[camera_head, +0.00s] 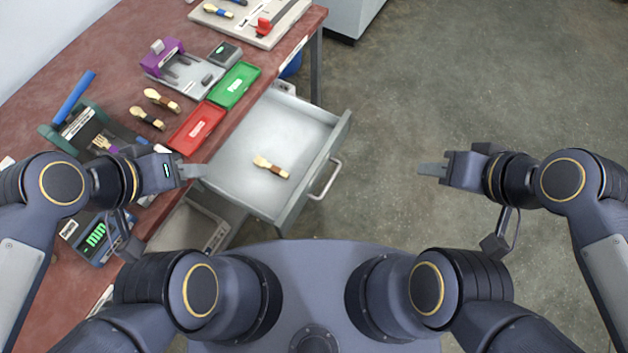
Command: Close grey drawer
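The grey drawer (290,120) is pulled out from under the table and stands open in the camera_head view. Its bar handle (326,180) is on the front panel at the right. A wooden spoon with a dark band (271,167) lies inside the drawer. My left gripper (193,171) is over the table's front edge, beside the drawer's near left corner and apart from the handle. My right gripper (432,169) is over the bare floor, to the right of the handle and touching nothing. Whether the fingers of either gripper are apart is not clear from this view.
On the red-brown table (85,190) are a red tray (196,127), a green tray (235,84), a purple press (164,58), a blue-handled device (75,97), wooden spoons (147,118) and a display scale (95,237). The floor (430,90) right of the drawer is clear.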

